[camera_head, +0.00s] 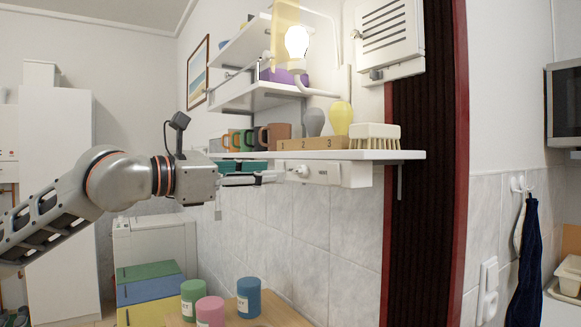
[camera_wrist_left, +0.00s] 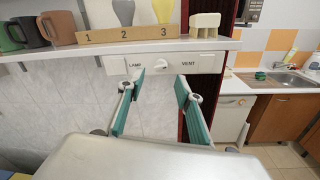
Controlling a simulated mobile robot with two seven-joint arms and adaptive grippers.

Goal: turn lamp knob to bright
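The white round knob (camera_head: 302,171) sits on a white panel (camera_head: 340,174) under the shelf edge. In the left wrist view, the knob (camera_wrist_left: 161,65) lies between the words LAMP and VENT. My left gripper (camera_wrist_left: 160,80) is open and empty, with its two teal-lined fingers spread to either side of the knob as seen there. In the head view my left gripper (camera_head: 272,175) reaches in from the left, just short of the knob. I see no clear contact. The lamp bulb (camera_head: 297,42) above glows. My right gripper is not in view.
The shelf (camera_head: 390,155) above the panel carries several mugs (camera_head: 272,135), a numbered wooden block (camera_head: 300,144), a grey bulb (camera_head: 314,121), a yellow bulb (camera_head: 340,117) and a brush (camera_head: 374,137). Several canisters (camera_head: 210,311) stand below. The tiled wall (camera_head: 330,255) under the panel is bare.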

